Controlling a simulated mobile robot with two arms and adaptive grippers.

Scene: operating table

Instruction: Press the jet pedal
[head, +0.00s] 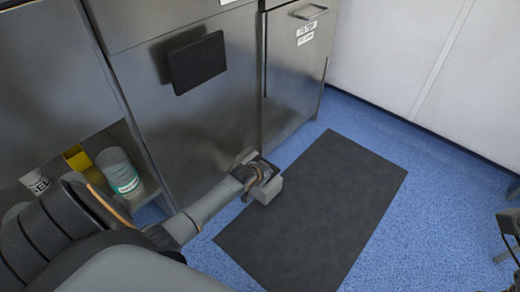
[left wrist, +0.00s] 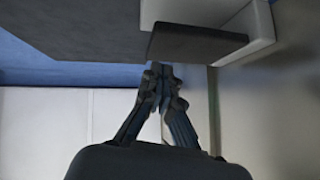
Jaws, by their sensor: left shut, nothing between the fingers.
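The jet pedal shows as a light grey housing (head: 269,190) at the foot of the steel cabinet, by the edge of the dark mat. In the left wrist view, its dark plate (left wrist: 196,42) sits beside the light housing (left wrist: 263,27). My left gripper (head: 258,171) reaches down over the pedal and partly hides it. In the left wrist view, the left gripper (left wrist: 161,72) is shut and empty, with its fingertips close to the dark plate. I cannot tell whether they touch it. My right gripper is not clearly in view.
A steel cabinet (head: 190,115) with a dark panel (head: 197,62) stands behind the pedal. An open shelf at left holds several containers, including a white tub (head: 118,170). A dark mat (head: 325,205) lies on the blue floor. A partly visible dark object (head: 510,222) is at the right edge.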

